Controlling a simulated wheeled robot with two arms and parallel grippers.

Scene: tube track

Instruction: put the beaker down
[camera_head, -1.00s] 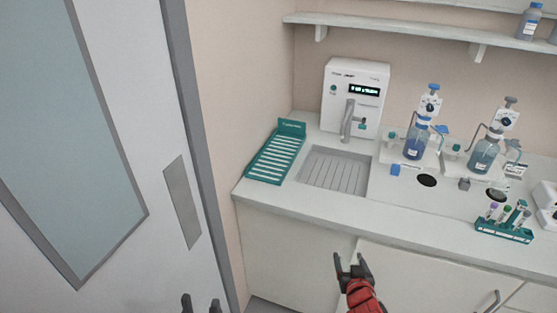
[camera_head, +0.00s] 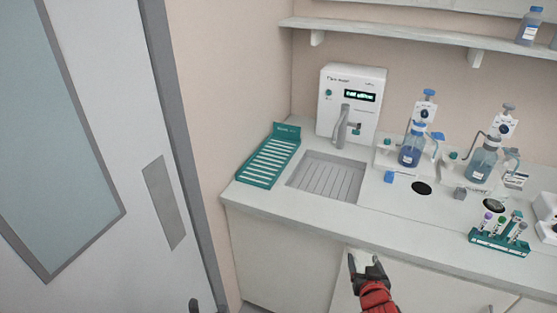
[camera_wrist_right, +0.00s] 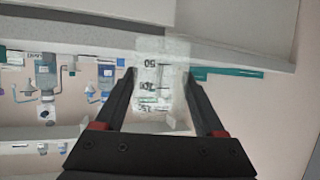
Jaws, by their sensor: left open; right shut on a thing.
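A clear glass beaker (camera_wrist_right: 160,88) with dark volume marks is between the fingers of my right gripper in the right wrist view. My right gripper (camera_head: 364,258) is shut on it, in front of the counter's front edge in the head view. There the beaker is only a faint pale patch between the fingers. Only a dark tip of my left gripper (camera_head: 194,305) shows at the bottom edge; it is open, with no object visible at it, and most of it is out of frame.
On the counter (camera_head: 400,225) are a teal slatted rack (camera_head: 270,162), a grey slatted basin (camera_head: 328,177), a white dispenser (camera_head: 350,100), blue-capped bottles (camera_head: 411,150) and a teal tube rack (camera_head: 497,240). Bare counter lies along the front. A door (camera_head: 90,150) stands at the left.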

